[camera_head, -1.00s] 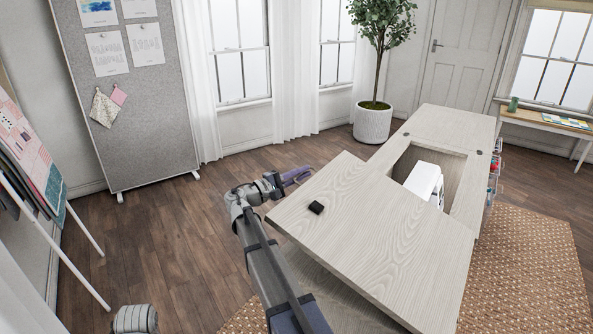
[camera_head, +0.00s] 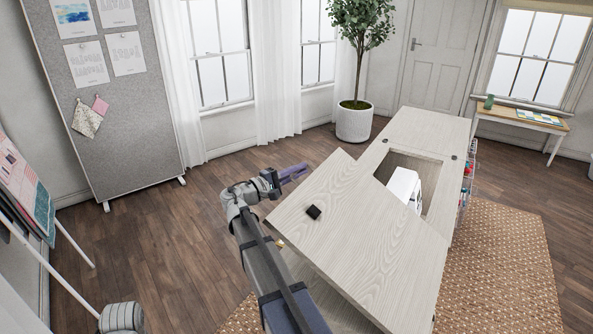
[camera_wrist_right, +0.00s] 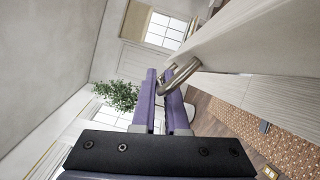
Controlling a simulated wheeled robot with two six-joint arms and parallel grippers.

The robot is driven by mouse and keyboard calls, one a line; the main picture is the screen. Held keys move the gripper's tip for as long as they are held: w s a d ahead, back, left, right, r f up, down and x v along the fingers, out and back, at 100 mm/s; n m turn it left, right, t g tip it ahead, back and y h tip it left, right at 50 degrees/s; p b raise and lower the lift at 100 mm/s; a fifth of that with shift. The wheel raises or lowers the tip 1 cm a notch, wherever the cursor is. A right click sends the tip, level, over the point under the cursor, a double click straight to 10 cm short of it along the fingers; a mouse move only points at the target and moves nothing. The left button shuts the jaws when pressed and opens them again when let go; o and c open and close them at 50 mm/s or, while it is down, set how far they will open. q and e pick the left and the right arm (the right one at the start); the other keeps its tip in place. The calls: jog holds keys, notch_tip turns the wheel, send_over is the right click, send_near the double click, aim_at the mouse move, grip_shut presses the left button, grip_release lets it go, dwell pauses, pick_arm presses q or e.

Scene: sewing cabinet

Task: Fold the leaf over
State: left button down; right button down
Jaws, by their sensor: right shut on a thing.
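The leaf (camera_head: 368,245) is a pale wood-grain panel. My right gripper (camera_head: 296,172), with purple fingers, is at the leaf's upper left edge. In the right wrist view the fingers (camera_wrist_right: 166,100) are shut on a curved metal ring pull (camera_wrist_right: 183,73) at the leaf's edge (camera_wrist_right: 240,50). The cabinet top (camera_head: 432,128) has a rectangular opening with a white sewing machine (camera_head: 402,186) in it, partly hidden by the leaf. My left gripper is out of view.
A potted tree (camera_head: 354,122) stands behind the cabinet. A grey pinboard (camera_head: 125,120) and an easel (camera_head: 25,195) stand at the left. A side table (camera_head: 525,118) is at the far right.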

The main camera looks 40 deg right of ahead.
dwell(0.3)
jog(key=c, duration=0.9)
grip_release()
jog(key=shift+c, duration=0.2)
jog(key=a, duration=0.8)
jog(key=shift+f+b, duration=0.25)
jog(key=shift+b, duration=0.1)
jog(key=a, duration=0.9)
jog(key=shift+f, duration=0.2)
jog(key=shift+w, duration=0.1)
